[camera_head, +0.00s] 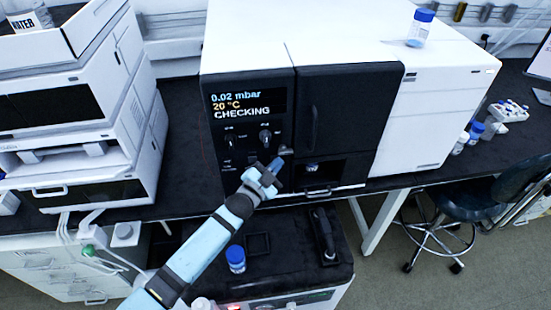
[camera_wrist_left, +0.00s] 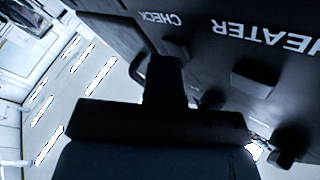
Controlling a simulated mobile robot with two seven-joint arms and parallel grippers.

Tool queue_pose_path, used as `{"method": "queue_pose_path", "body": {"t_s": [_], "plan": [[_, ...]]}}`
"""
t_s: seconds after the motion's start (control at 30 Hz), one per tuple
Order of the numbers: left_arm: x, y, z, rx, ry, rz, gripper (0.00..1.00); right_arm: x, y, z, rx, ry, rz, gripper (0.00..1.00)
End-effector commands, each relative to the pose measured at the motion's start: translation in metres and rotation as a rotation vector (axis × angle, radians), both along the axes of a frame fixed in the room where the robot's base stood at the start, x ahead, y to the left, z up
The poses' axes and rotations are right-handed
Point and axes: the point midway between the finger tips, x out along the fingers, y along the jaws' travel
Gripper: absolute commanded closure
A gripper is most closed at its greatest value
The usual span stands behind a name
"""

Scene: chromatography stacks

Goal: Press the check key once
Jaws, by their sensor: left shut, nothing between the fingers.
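The instrument's black control panel (camera_head: 240,135) has a lit display (camera_head: 246,103) reading "0.02 mbar", "20 °C" and "CHECKING". My left gripper (camera_head: 284,154) is shut and empty, with its tips at the lower right of this panel. In the left wrist view, the shut fingers (camera_wrist_left: 164,75) reach up to the dark panel just below an upside-down "CHECK" label (camera_wrist_left: 161,19). The check key itself is hidden behind the fingers, so I cannot tell whether they touch it. My right gripper is not in view.
Two knobs (camera_head: 265,137) sit on the panel above my gripper, beside a dark door (camera_head: 345,110). A "HEATER" label (camera_wrist_left: 262,33) shows in the wrist view. White instruments (camera_head: 75,110) stand on the left.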

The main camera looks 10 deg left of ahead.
Motion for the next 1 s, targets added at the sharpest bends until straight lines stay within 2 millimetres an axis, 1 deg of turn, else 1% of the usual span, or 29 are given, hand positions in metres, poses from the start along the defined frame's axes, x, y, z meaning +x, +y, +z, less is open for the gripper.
{"method": "queue_pose_path", "body": {"t_s": [0.33, 0.67, 0.77, 1.0], "plan": [[-0.013, -0.005, 0.001, 0.000, -0.001, 0.001, 1.00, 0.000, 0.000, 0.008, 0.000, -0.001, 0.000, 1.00], [-0.015, -0.006, 0.000, 0.000, 0.000, 0.000, 1.00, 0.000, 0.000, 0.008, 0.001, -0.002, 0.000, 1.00], [-0.021, -0.009, 0.001, -0.002, 0.002, 0.000, 1.00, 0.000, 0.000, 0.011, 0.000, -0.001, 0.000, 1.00], [-0.043, -0.018, 0.001, -0.002, 0.002, 0.000, 1.00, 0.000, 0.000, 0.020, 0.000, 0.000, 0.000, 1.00]]}}
